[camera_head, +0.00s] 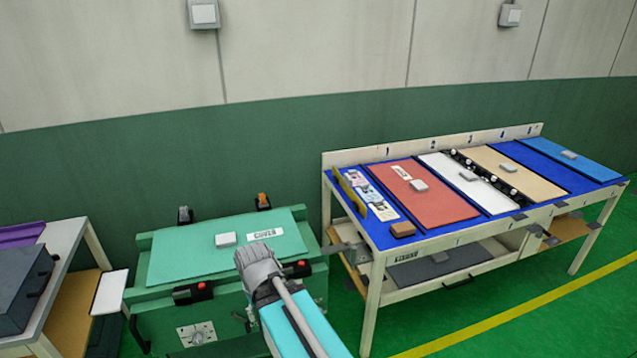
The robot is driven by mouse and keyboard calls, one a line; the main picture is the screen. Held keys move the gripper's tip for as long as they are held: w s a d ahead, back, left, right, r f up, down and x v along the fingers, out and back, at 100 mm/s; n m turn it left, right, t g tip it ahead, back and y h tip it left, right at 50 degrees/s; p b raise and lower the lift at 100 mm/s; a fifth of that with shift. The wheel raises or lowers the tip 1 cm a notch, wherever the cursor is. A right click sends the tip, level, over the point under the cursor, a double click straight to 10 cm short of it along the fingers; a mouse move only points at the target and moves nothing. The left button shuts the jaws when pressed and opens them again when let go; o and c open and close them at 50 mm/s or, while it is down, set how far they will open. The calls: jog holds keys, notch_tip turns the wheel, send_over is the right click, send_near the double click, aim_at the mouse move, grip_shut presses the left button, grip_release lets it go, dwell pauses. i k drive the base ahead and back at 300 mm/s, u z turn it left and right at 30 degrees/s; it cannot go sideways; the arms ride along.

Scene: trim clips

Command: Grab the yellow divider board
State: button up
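A thin yellow board (349,193) stands upright at the left end of the blue-topped workbench (400,237), beside a strip of small printed cards; it looks like the yellow divider board. My gripper (256,256) is grey and seen from behind, over the front right part of the green cabinet. It is to the left of the yellow board and apart from it. Its fingertips are hidden, so I cannot see whether they are open or shut.
Red (428,190), white (467,183), tan (512,172) and blue (562,159) panels lie on the workbench. A brown block (402,230) sits near its front left edge. The green cabinet (170,258) has a labelled lid and clamps. A dark case (22,290) stands at far left.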

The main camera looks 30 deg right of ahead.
aim_at(345, 182)
jog(key=z, duration=0.05)
jog(key=i, duration=1.55)
jog(key=z, duration=0.6)
